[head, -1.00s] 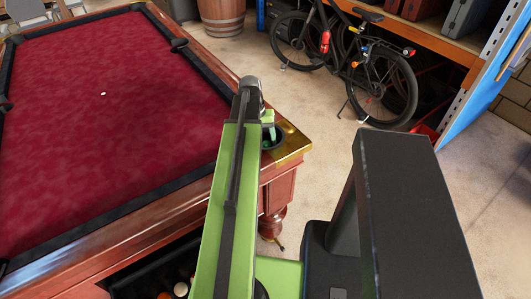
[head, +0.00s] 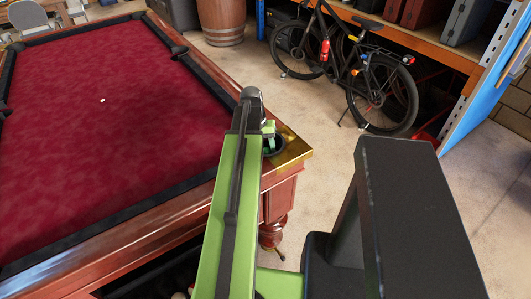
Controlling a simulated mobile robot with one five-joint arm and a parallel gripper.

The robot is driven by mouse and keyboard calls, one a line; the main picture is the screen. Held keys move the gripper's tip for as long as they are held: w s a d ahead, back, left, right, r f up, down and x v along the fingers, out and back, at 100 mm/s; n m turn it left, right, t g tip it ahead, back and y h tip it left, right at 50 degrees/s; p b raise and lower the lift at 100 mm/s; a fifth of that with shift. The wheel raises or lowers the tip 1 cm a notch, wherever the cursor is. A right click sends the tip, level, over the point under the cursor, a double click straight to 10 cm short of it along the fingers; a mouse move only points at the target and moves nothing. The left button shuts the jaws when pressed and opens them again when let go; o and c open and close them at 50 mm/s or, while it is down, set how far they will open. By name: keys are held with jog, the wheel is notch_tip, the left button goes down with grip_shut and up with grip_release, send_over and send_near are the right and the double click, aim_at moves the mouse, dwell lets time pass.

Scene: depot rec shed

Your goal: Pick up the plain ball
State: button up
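A small white spot (head: 102,100) shows on the red cloth of the pool table (head: 120,150), toward the left. It is too small to tell if it is a ball or a mark. At the bottom edge, a white and reddish ball or balls (head: 181,295) show in the dark opening in the table's side, mostly cut off. I cannot tell which ball is the plain one. My gripper (head: 269,136), at the far end of my green arm, is over or beside the near right corner pocket. Its fingers are mostly hidden, and nothing is visibly held.
The table's brass corner (head: 296,150) and wooden rail lie close to my arm. A bicycle (head: 345,65) stands by a loaded shelf (head: 430,40) at back right. A barrel (head: 220,22) stands behind the table. The concrete floor right of the table is clear.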

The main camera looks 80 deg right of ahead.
aim_at(265, 148)
notch_tip(265, 148, up, 10)
jog(key=p, duration=1)
jog(key=shift+r, duration=0.1)
